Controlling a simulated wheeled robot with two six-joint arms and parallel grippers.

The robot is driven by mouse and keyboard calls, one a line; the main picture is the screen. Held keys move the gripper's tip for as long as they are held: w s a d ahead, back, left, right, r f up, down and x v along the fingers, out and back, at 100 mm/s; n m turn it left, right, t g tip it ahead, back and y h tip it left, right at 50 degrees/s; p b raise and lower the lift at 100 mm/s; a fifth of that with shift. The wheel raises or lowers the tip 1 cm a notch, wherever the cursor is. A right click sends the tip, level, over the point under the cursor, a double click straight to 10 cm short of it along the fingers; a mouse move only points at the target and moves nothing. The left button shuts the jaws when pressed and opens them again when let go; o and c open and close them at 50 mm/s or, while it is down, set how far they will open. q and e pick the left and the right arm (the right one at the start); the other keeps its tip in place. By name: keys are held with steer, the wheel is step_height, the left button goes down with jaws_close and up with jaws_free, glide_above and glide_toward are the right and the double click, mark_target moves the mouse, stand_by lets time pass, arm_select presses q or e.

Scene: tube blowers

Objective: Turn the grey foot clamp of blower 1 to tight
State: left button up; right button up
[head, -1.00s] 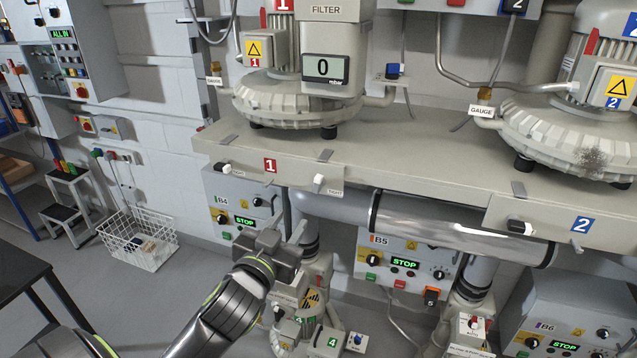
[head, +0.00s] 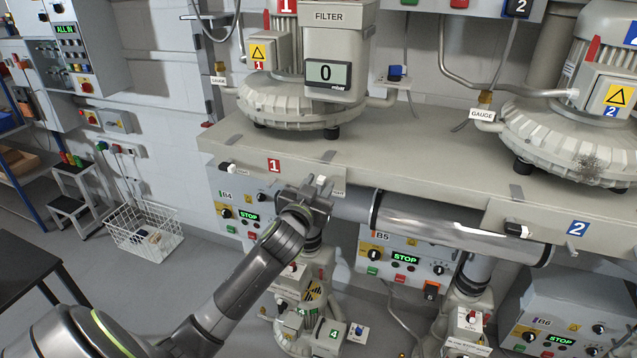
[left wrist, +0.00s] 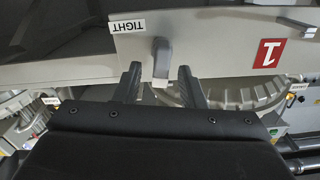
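Blower 1 (head: 290,105) stands on the beige bench (head: 430,165). On the bench's front panel below it, a small clamp handle (head: 320,180) with a pale end shows just above my left gripper (head: 319,189). In the left wrist view, which is upside down, the grey handle (left wrist: 162,53) is beside a TIGHT label (left wrist: 126,27). The open fingers of my left gripper (left wrist: 159,88) are on either side of its pale end, with gaps visible. Contact cannot be told. A second clamp handle (head: 228,168) is farther left. My right gripper is not in view.
A red number 1 plate (head: 274,166) is between the two handles. A shiny pipe (head: 440,222) runs below the bench, with control box B5 (head: 400,258) under it. A white wire basket (head: 145,235) stands on the floor at left.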

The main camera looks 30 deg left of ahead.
arm_select(q)
steer(key=shift+w, duration=0.15)
jaws_close()
